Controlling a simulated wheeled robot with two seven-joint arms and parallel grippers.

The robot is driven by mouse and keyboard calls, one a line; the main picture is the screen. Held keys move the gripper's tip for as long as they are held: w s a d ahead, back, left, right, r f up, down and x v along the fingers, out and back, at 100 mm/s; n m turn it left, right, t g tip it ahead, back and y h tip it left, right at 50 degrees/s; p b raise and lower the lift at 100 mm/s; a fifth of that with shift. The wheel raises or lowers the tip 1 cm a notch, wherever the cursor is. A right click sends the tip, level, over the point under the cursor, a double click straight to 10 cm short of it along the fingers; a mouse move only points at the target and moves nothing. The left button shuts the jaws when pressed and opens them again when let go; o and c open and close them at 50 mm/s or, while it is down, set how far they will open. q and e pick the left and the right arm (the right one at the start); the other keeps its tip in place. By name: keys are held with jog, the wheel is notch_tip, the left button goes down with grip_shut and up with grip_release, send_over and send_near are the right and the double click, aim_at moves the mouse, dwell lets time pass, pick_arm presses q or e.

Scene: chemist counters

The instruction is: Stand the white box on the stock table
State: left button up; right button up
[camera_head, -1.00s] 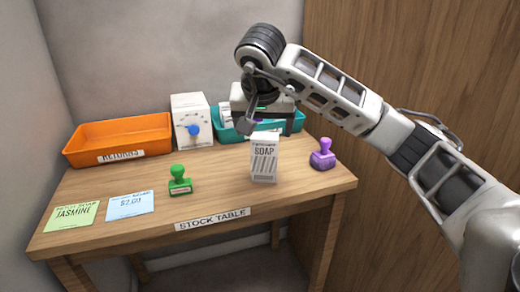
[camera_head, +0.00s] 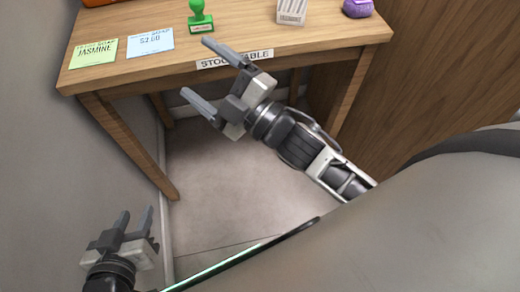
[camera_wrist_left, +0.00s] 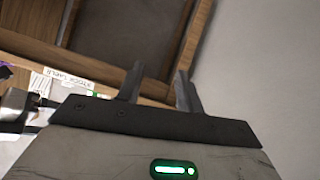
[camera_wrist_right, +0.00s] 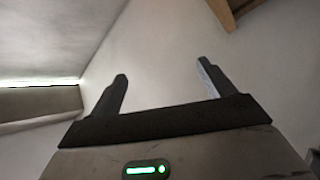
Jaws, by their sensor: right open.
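The white box (camera_head: 292,12) stands upright on the wooden stock table (camera_head: 240,35), near its front edge at the right. Its top is cut off by the head view's upper edge. No gripper touches it. My right gripper (camera_head: 197,66) is open and empty, in front of the table edge and left of the box. Its spread fingers also show in the right wrist view (camera_wrist_right: 162,75). My left gripper (camera_head: 135,214) is open and empty, low at the bottom left of the head view. The left wrist view shows a gap between its fingers (camera_wrist_left: 158,72).
A green card (camera_head: 93,52) and a blue card (camera_head: 150,42) lie at the left. An orange tray (camera_head: 98,2) barely shows. A wooden panel (camera_head: 440,60) stands at the right.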

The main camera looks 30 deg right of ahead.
jog(key=s+d+f+m+g+h, duration=0.2)
jog(key=s+f+m, duration=0.3)
jog(key=f+m, duration=0.3)
jog(key=s+d+f+m+g+h, duration=0.2)
jog(key=s+f+m+g+h, duration=0.2)
jog(key=f+m, duration=0.3)
notch_tip(320, 180, down, 3)
jog(key=shift+s+d+r+m+g, duration=0.25)
jog(key=shift+s+m+g, duration=0.2)
jog(key=shift+s, duration=0.35)
